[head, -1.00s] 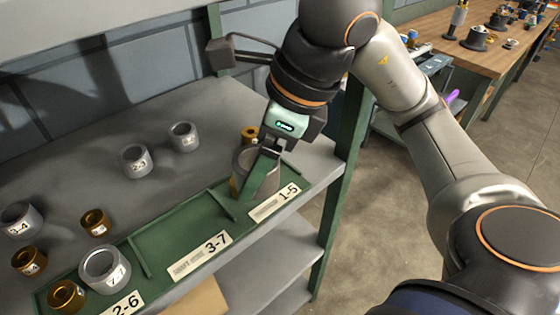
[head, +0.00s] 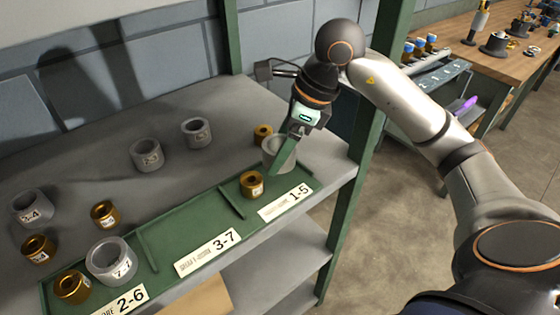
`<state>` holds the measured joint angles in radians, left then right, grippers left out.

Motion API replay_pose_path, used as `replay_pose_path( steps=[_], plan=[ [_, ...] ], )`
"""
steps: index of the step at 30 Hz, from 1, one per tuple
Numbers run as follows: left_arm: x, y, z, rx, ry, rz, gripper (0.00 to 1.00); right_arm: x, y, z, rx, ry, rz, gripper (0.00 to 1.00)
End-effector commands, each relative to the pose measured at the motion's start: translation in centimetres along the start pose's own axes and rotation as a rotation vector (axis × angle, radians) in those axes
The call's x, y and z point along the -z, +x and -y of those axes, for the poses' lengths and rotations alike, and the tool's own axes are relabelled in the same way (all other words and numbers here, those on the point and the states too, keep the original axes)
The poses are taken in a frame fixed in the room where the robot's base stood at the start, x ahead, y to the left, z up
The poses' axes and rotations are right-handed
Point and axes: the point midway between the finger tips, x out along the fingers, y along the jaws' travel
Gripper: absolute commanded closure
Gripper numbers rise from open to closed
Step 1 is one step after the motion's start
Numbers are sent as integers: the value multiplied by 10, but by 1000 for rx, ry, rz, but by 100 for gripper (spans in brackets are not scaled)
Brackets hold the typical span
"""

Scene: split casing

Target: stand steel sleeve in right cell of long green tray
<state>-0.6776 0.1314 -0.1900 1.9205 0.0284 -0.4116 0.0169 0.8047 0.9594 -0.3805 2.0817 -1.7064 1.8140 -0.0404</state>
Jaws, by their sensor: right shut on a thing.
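My right gripper (head: 285,152) is shut on a grey steel sleeve (head: 283,153) and holds it by its wall, roughly upright, at the back of the right cell. I cannot tell whether the sleeve touches the tray. The long green tray (head: 188,224) lies along the shelf's front edge. Its right cell, labelled 1-5, holds a small brass bushing (head: 252,184) just left of and in front of the held sleeve. The middle cell, labelled 3-7, is empty. The left cell, labelled 2-6, holds a wide steel sleeve (head: 112,261) and a brass bushing (head: 72,287). My left gripper is not in view.
Behind the tray on the grey shelf (head: 108,163) stand steel sleeves (head: 147,155), (head: 196,132) and (head: 31,208), and brass bushings (head: 104,214), (head: 38,249) and (head: 263,134). A green post (head: 362,160) rises at the shelf's right end. Shelf space behind the middle cell is clear.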

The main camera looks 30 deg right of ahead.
Motion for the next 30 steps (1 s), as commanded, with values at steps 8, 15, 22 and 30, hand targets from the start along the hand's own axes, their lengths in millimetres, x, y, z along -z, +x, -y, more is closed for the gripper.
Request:
replay_pose_path(
  steps=[8,15,22,30],
  plan=[
    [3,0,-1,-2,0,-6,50,11,27,8,-1,0,-1,100],
    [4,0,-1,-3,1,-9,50,15,37,9,3,0,3,100],
    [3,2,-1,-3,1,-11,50,15,38,9,3,0,3,100],
    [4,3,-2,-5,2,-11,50,17,40,8,1,0,-1,11]
  ],
)
